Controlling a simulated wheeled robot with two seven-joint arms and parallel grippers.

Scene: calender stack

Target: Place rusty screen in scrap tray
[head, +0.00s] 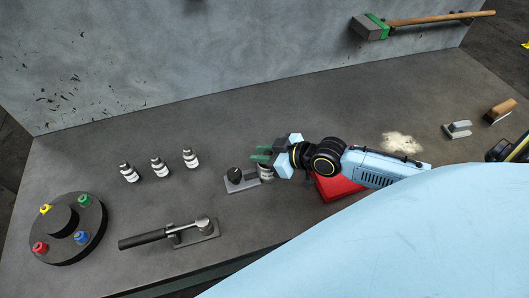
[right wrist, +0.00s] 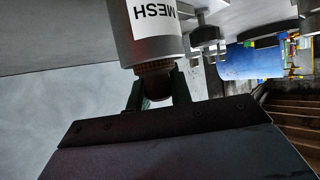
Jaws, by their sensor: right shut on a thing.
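My right gripper (head: 262,155) has its green fingers closed on the narrow brown, rusty-looking neck of a grey canister labelled MESH, which I take for the rusty screen (head: 266,173). In the right wrist view the screen (right wrist: 146,35) appears upside down, with its neck between the fingers (right wrist: 158,92). It stands at or just over the right end of a small grey plate; I cannot tell whether it touches. A red tray (head: 338,188), likely the scrap tray, lies to its right, partly hidden under my right arm.
A black knob (head: 234,174) sits on the plate just left of the screen. Several labelled canisters (head: 160,166) stand further left. A lever handle (head: 170,234) and a round disc with coloured knobs (head: 70,252) are in front. A sandy pile (head: 401,142) lies behind my arm.

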